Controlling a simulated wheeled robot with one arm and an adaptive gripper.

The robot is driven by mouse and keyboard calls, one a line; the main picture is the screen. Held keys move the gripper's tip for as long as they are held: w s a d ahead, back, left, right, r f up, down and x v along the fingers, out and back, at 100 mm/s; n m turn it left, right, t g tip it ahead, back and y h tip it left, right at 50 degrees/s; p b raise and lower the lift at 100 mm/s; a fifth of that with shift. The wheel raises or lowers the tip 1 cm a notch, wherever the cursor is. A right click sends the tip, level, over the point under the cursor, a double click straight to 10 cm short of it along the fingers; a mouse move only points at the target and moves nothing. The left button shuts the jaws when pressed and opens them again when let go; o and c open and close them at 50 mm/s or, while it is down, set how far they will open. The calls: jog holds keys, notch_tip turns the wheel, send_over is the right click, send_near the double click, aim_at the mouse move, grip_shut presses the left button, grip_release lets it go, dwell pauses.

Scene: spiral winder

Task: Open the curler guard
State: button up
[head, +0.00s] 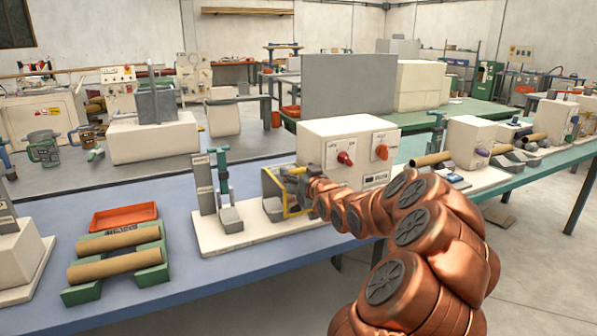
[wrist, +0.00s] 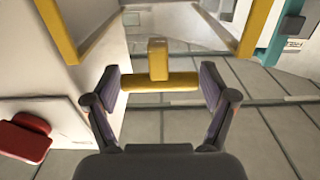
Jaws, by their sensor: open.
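The curler guard (head: 270,176) is a yellow frame on the left side of the white machine (head: 340,140). In the wrist view, two yellow guard bars (wrist: 58,30) rise at the upper left and upper right. A yellow T-shaped handle (wrist: 158,62) is at the centre, its crossbar lying between the fingers. My gripper (wrist: 160,88) is open, with one finger near each end of the crossbar; I see no clear grip on it. In the head view my gripper (head: 296,184) is at the guard, and my arm hides part of the machine's front.
The machine has red and orange knobs (head: 345,158) on its front. A grey upright clamp stand (head: 212,190) stands left of the guard on the same white base. Cardboard tubes (head: 113,262) lie on a green rack near a red tray (head: 124,217). Blue bench top (head: 180,215) is clear between.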

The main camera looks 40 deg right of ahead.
jog(key=shift+c, duration=0.2)
jog(key=c, duration=1.4)
jog(key=shift+r, duration=0.1)
jog(key=shift+r, duration=0.1)
